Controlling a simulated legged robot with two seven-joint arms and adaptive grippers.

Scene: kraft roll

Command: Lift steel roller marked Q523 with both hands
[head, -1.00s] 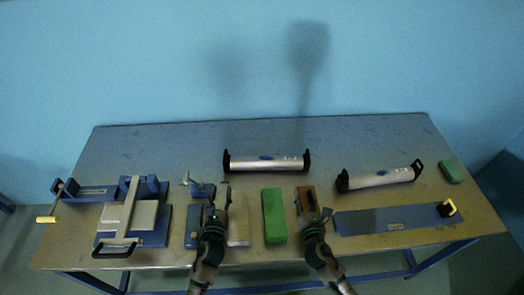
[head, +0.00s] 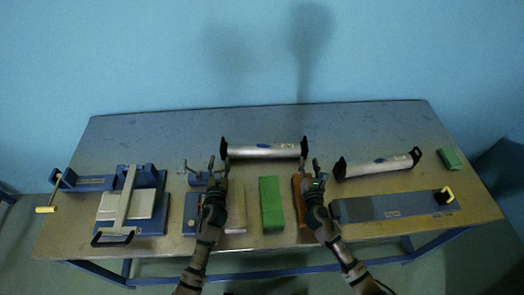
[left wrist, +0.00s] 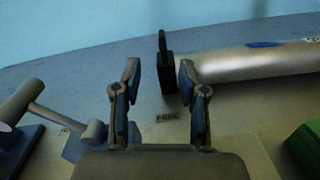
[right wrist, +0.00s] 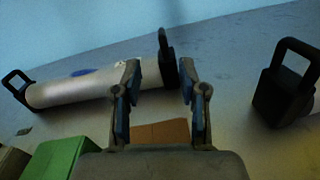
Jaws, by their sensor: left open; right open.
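A steel roller (head: 264,151) with black end handles lies across the middle of the table; its printed marking is too small to read. A second steel roller (head: 380,167) lies tilted to the right. My left gripper (head: 219,163) is open just in front of the middle roller's left handle, which shows between the fingers in the left wrist view (left wrist: 164,62). My right gripper (head: 311,164) is open just in front of its right handle, which shows between the fingers in the right wrist view (right wrist: 167,60). Both grippers look empty.
A green block (head: 271,204) and a brown block (head: 298,202) lie between and below my arms. A blue clamp fixture (head: 157,212) stands at left. A long blue plate (head: 390,207) lies at right, a small green block (head: 450,159) behind it. The table's back is clear.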

